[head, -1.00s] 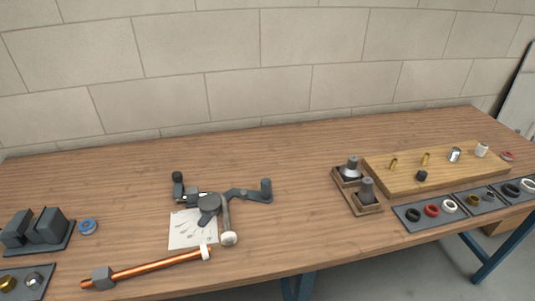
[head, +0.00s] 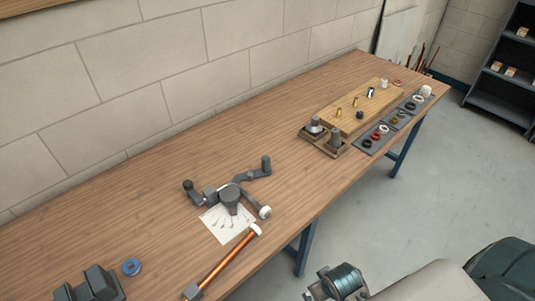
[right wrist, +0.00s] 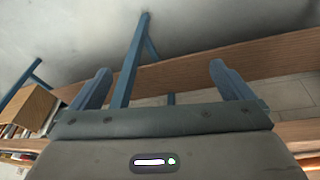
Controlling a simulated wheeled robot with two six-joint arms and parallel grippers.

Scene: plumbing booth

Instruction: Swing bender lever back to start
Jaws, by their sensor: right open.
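The pipe bender (head: 231,199) stands on the workbench in the head view, left of the middle. A second dark arm (head: 255,173) of the bender points to the back right. A sheet with drawings (head: 228,224) lies partly under the bender. My right gripper (right wrist: 160,85) is open and empty in the right wrist view, with table legs and the bench edge beyond it. In the head view my right arm shows at the lower right, away from the bender. My left gripper is not in view.
A copper pipe (head: 225,259) lies in front of the bender. A wooden board with fittings (head: 350,119) and ring trays (head: 372,143) are at the far right. The bench middle is clear.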

